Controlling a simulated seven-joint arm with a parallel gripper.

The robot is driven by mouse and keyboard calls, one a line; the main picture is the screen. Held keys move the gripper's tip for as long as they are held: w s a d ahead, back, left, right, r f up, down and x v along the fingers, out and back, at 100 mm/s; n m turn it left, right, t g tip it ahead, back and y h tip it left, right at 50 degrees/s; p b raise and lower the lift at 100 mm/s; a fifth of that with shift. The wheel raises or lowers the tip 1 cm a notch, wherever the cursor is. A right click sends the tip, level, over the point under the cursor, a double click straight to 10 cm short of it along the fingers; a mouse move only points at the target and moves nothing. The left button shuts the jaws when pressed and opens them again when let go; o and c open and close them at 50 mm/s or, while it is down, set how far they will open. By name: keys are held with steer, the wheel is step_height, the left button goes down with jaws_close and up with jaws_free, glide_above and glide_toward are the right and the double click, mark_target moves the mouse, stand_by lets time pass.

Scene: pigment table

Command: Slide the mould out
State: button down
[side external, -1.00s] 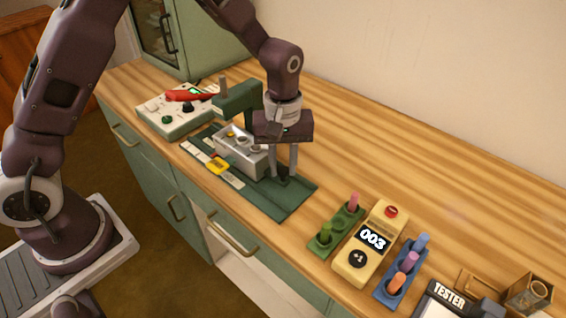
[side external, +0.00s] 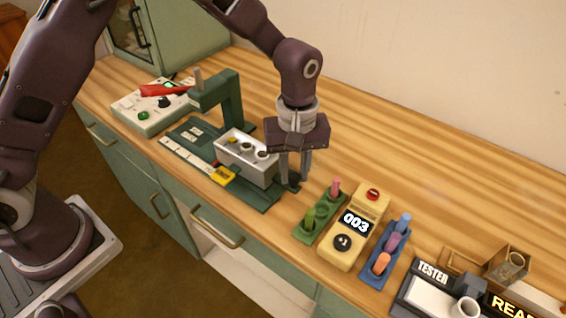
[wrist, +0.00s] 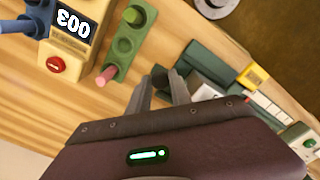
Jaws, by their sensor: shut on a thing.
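The mould (side external: 243,172), a pale metal box with round cups inside, sits on the green base plate (side external: 262,200) of the press, to the right of the green press arch (side external: 235,100). My gripper (side external: 292,180) is low at the mould's right end, pointing down, shut on a small dark knob there. In the wrist view the dark knob (wrist: 158,76) shows at my fingertips (wrist: 168,84); most of the mould is hidden behind my gripper body.
Right of the plate are a green peg rack (side external: 320,215), a yellow counter box (side external: 355,228) reading 003, a blue peg rack (side external: 385,255) and a tester (side external: 430,290). A control box (side external: 150,110) stands at left. The table behind my gripper is clear.

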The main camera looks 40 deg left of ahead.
steer(key=shift+d, duration=0.3)
steer(key=c, duration=1.2)
jaws_free()
step_height(320, 180, up, 7)
steer(key=shift+r, duration=0.1)
